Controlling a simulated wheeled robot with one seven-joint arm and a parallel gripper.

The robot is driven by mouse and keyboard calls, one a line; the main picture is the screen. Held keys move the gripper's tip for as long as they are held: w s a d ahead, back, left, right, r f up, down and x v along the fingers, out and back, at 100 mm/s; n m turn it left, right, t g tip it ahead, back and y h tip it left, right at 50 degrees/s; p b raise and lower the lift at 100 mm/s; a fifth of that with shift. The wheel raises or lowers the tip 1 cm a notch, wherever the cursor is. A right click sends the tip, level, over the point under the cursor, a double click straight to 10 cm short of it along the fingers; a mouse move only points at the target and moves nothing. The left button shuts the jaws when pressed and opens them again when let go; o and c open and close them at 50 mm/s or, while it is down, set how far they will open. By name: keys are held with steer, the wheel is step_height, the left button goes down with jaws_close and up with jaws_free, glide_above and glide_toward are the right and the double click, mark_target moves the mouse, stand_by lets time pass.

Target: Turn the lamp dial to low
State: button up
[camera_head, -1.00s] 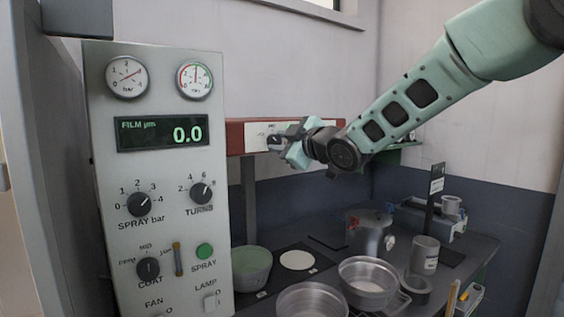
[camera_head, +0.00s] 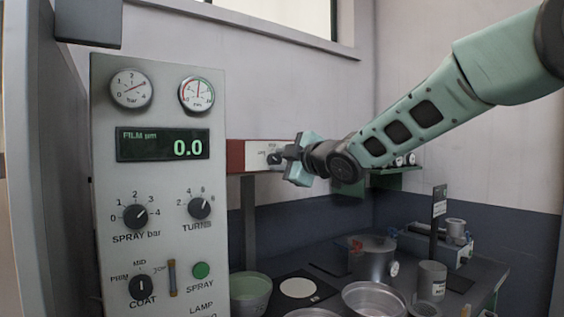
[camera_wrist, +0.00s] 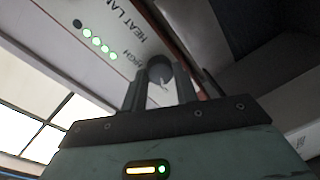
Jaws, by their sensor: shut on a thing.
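The lamp dial (camera_head: 273,158) is a dark round knob on the white front of the red-ended heat lamp unit (camera_head: 236,158). In the wrist view the dial (camera_wrist: 160,70) sits between the two fingers of my gripper (camera_wrist: 160,88), which is shut on it. The word HIGH is printed close beside the dial; the other marks around it are hidden or cut off. Several green lights (camera_wrist: 97,43) glow in a row on the lamp panel, with one dark light at the end. In the head view my gripper (camera_head: 283,158) reaches the dial from the right.
A grey control panel (camera_head: 158,185) with gauges, a film display reading 0.0 and other knobs stands at left. Below are a green bowl (camera_head: 250,292), a metal pan (camera_head: 372,298) and a lidded pot (camera_head: 372,260) on the dark bench.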

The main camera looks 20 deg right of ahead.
steer(key=o, duration=1)
steer(key=shift+p+v, duration=1.1)
steer(key=shift+v, duration=7.6)
